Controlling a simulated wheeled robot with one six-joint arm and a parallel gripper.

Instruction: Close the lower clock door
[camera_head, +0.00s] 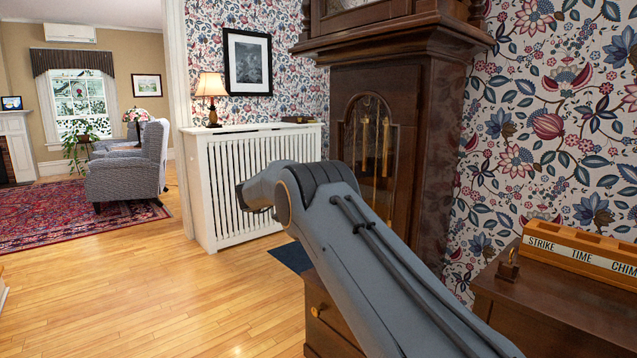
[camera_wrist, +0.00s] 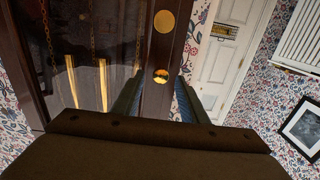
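The tall dark wood clock (camera_head: 425,100) stands against the wallpaper right of centre in the head view. Its lower clock door has an arched glass window (camera_head: 366,145) with brass weights behind it; my arm covers its lower part. How far the door stands ajar I cannot tell. In the wrist view the door's dark wood frame (camera_wrist: 160,52) runs down the middle, with a round brass knob (camera_wrist: 161,76) and a brass disc (camera_wrist: 164,22) above it. My gripper (camera_wrist: 159,78) is open, with its fingers apart on either side of the knob.
A white radiator cover (camera_head: 250,170) with a lamp (camera_head: 212,92) stands left of the clock. A dark cabinet (camera_head: 560,310) bearing a wooden lettered box (camera_head: 580,250) is at the lower right. A brass-knobbed wooden piece (camera_head: 330,325) sits below my arm. Open floor lies left.

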